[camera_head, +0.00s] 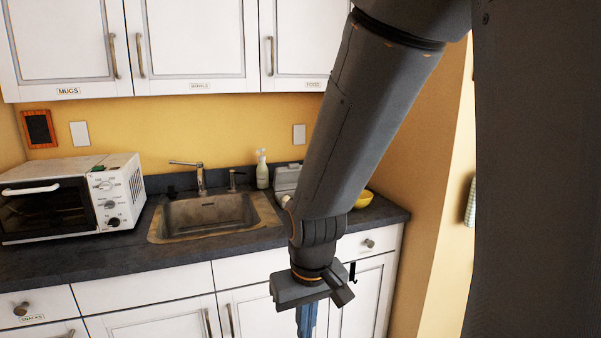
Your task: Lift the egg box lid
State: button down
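A grey box-like object (287,177) stands on the counter to the right of the sink, partly hidden behind my arm. It may be the egg box, but I cannot tell for sure, nor whether a lid is open. A small pale round shape (285,200) shows at its lower front, beside my arm. My gripper (308,318) hangs low in front of the cabinet doors, below the counter edge and nearer to me than the box. A blue strip shows under it, cut off by the frame's bottom. Whether the fingers are open or shut is not clear.
A dark counter (110,252) carries a white toaster oven (115,190), a sink (208,212) with a tap (199,178), a soap bottle (262,170) and a yellow bowl (363,199). The counter front is clear. Wall cabinets (195,45) hang above.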

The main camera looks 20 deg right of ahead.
aim_at(284, 178)
jog(key=u, duration=0.75)
jog(key=i, duration=1.65)
jog(key=z, duration=0.6)
